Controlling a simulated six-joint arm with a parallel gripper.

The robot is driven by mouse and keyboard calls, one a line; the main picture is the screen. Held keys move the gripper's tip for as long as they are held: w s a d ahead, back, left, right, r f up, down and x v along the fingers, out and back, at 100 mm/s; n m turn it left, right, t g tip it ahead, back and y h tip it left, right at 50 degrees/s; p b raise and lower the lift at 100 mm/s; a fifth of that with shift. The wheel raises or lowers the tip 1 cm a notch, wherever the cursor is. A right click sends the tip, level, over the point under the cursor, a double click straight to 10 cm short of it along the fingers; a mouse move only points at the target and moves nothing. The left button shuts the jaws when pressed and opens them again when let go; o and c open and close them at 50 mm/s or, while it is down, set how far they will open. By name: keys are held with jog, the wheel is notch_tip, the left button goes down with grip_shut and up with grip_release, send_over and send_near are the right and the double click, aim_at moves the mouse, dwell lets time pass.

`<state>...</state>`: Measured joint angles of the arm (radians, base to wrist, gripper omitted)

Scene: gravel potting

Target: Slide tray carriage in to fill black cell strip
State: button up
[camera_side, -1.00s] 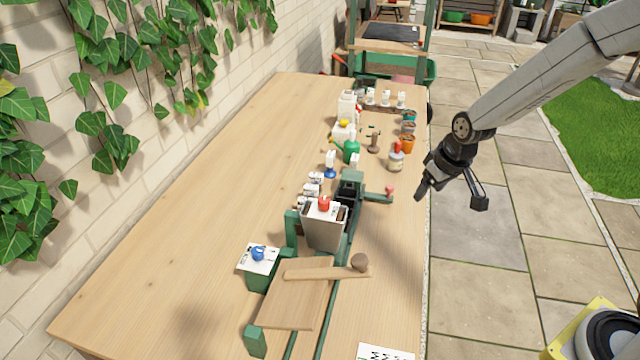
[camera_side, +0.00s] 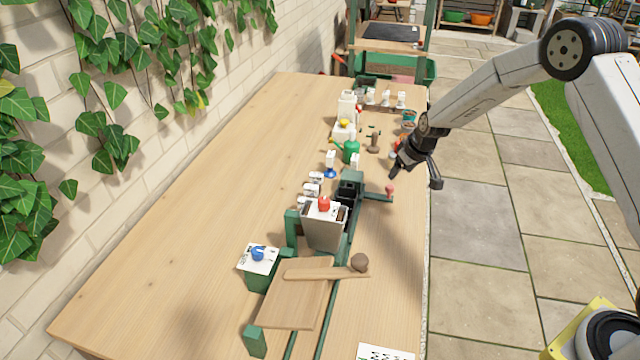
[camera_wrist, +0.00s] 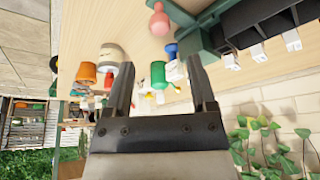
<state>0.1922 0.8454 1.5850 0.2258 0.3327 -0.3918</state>
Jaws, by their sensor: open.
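The green tray carriage (camera_side: 352,178) sits on rails at the far end of a green frame and carries the black cell strip (camera_side: 347,194). A side arm with a pink-red knob (camera_side: 389,190) sticks out to the right; the knob also shows at the top of the wrist view (camera_wrist: 158,22). The dark strip (camera_wrist: 262,20) is at upper right there. A grey hopper (camera_side: 323,232) with a red knob on top stands nearer over the rails. My gripper (camera_side: 394,174) is open and empty, above and just beyond the carriage's knob, apart from it.
A wooden board with a lever (camera_side: 325,272) lies on the near frame, beside a green box with a blue knob (camera_side: 258,262). Bottles, a green watering can (camera_side: 351,150) and orange pots stand beyond the carriage. The left table is clear.

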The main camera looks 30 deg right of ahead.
aim_at(391, 186)
jog(key=shift+w+f, duration=0.1)
jog(key=shift+f, duration=0.1)
jog(key=shift+x, duration=3.65)
grip_shut()
